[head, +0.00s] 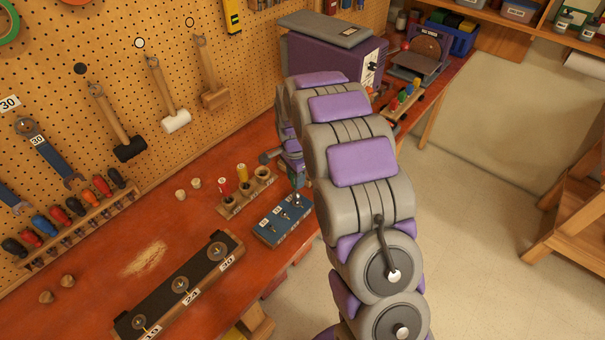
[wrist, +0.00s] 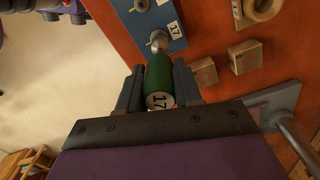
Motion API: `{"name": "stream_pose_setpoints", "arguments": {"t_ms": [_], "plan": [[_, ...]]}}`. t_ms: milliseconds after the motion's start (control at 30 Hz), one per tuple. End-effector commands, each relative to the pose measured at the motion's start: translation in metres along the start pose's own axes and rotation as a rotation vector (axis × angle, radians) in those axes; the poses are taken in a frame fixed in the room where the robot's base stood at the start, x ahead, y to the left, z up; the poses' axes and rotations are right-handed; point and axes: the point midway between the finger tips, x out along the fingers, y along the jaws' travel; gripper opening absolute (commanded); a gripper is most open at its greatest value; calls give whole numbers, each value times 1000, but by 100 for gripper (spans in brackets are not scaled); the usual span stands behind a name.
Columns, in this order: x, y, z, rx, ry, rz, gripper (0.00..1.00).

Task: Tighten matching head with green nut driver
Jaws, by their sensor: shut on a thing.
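The green nut driver (wrist: 159,77) has a 17 label on the end of its handle. My gripper (wrist: 158,92) is shut around this handle in the wrist view. The driver's metal shaft (wrist: 158,42) points at the blue block (wrist: 168,28), beside a 17 label; whether it sits on a bolt head cannot be told. Another metal head (wrist: 140,6) shows farther along the block. In the head view the blue block (head: 278,228) lies on the red bench with several white labels. My arm hides most of my gripper and the green driver there.
A wooden rack (head: 247,192) with red and yellow drivers stands beside the block. A dark board (head: 205,266) with discs lies in front. Small wooden pieces (wrist: 245,57) lie near the driver. Tools hang on the pegboard (head: 110,45).

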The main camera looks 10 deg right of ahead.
Motion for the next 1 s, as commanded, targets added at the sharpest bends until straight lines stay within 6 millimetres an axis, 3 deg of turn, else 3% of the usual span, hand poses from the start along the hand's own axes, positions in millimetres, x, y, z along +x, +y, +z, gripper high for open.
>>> {"name": "stream_pose_setpoints", "arguments": {"t_ms": [400, 800, 1000], "plan": [[0, 8, -20, 3, -17, -6, 0], [0, 5, -13, 0, -2, 0, 0], [0, 10, -24, 0, -7, -2, 0]]}}
